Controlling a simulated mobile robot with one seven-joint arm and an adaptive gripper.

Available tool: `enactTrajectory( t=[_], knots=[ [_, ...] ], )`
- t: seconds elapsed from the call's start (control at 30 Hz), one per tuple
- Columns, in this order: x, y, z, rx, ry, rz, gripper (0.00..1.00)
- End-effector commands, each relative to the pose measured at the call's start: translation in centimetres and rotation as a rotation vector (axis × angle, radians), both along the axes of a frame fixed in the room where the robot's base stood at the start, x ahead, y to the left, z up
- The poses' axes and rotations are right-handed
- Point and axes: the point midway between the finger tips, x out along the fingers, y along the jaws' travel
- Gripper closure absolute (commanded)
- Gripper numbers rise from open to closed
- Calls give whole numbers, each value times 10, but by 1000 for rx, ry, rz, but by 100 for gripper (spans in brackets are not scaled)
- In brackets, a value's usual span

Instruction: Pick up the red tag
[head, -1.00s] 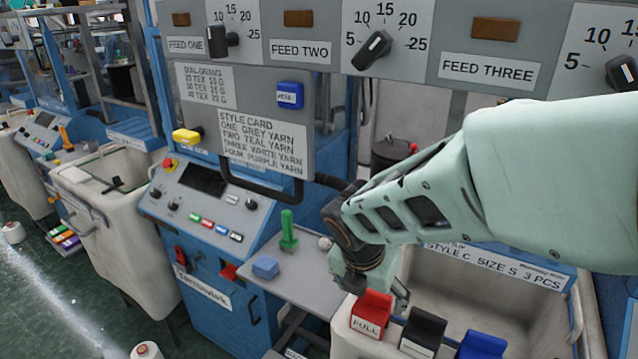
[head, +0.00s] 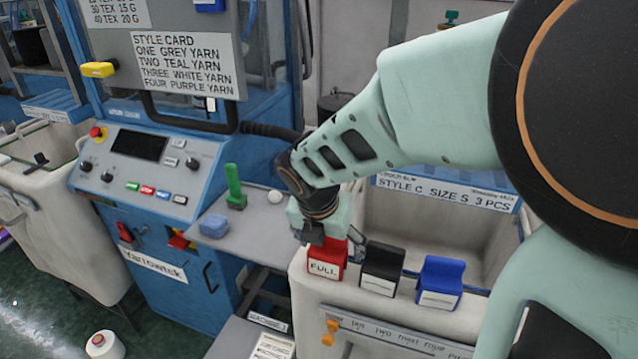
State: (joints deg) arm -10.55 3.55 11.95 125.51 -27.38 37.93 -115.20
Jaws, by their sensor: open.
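The red tag (head: 328,262), with a white label reading FULL, sits on the front rim of the grey bin (head: 300,282). It is the leftmost of three tags there. My gripper (head: 322,236) points down right above and behind the red tag, with its fingers at the tag's top. It is open. The fingers partly hide the tag's upper end, and I cannot tell whether they touch it.
A black tag (head: 382,270) and a blue tag (head: 440,282) stand to the right on the same rim.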

Motion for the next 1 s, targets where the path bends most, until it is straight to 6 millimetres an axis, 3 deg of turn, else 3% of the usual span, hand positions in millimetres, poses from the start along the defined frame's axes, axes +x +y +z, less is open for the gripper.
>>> enactTrajectory(
  t=[0.17,0.57,1.0],
  knots=[
    [0,0,1,0,0,0,25],
    [0,0,1,0,0,0,69],
    [0,3,10,0,0,-1,69]
  ],
)
